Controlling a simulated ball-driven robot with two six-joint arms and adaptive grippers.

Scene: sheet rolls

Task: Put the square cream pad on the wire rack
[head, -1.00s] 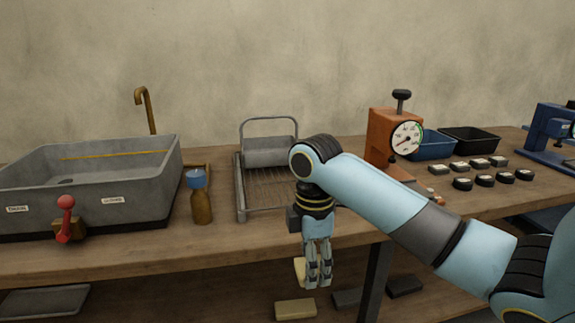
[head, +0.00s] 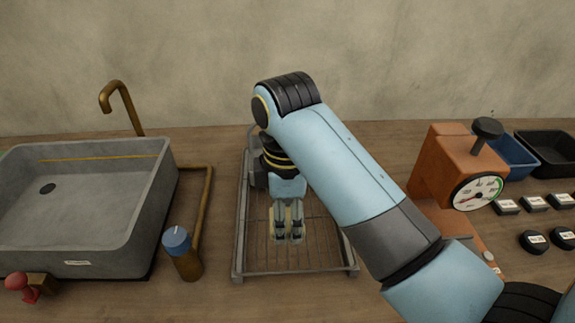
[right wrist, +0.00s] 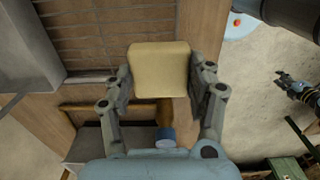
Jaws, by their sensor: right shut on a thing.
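The square cream pad (right wrist: 159,70) is held between the fingers of my right gripper (right wrist: 160,82) in the right wrist view. In the head view my right gripper (head: 288,238) points down over the wire rack (head: 310,262). I cannot tell whether the pad touches the rack's wires. The rack also shows at the upper left of the right wrist view (right wrist: 85,42). A dark gripper, seemingly my left one (right wrist: 298,90), is small at the right edge of that view.
A grey sink (head: 100,215) with a brass tap (head: 122,100) stands left of the rack. An orange dial gauge (head: 450,175) stands to the right, by several small labelled blocks.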

